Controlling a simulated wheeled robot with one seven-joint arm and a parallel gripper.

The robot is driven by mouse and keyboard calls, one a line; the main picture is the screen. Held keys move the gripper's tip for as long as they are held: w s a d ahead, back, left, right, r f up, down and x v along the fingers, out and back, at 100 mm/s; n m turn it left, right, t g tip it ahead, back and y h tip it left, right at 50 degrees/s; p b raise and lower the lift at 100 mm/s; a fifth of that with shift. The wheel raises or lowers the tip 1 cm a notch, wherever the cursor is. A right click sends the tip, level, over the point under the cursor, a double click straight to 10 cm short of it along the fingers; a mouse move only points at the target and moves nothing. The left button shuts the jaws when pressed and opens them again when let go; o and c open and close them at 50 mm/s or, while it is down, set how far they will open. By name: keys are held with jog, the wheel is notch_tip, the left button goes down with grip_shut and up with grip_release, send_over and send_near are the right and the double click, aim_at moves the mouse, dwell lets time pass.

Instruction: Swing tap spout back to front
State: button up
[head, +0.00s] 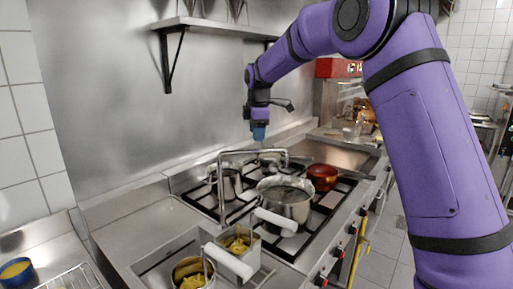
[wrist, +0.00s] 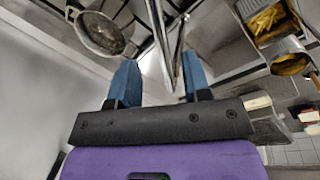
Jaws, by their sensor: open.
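The tap spout (head: 252,152) is a thin bare metal pipe. It rises at the left, runs level to the right above the stove and bends down at its end. In the wrist view, shiny metal bars of the spout (wrist: 166,45) come down from the top edge into the gap between my fingers. My gripper (head: 259,135) has blue fingers and points down just above the level pipe in the head view. It is open (wrist: 157,80), and nothing is visibly gripped. I cannot tell whether a finger touches the spout.
A smaller steel pot (head: 228,184) stands at the left. Fry baskets with yellow food (head: 238,244) are in front. A wall shelf (head: 215,27) hangs behind.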

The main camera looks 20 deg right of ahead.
jog(key=shift+w+f, duration=0.2)
jog(key=shift+f, duration=0.8)
jog(key=shift+w+f, duration=0.2)
jog(key=shift+f, duration=0.8)
jog(key=shift+w+f, duration=0.2)
jog(key=shift+f, duration=0.8)
grip_shut()
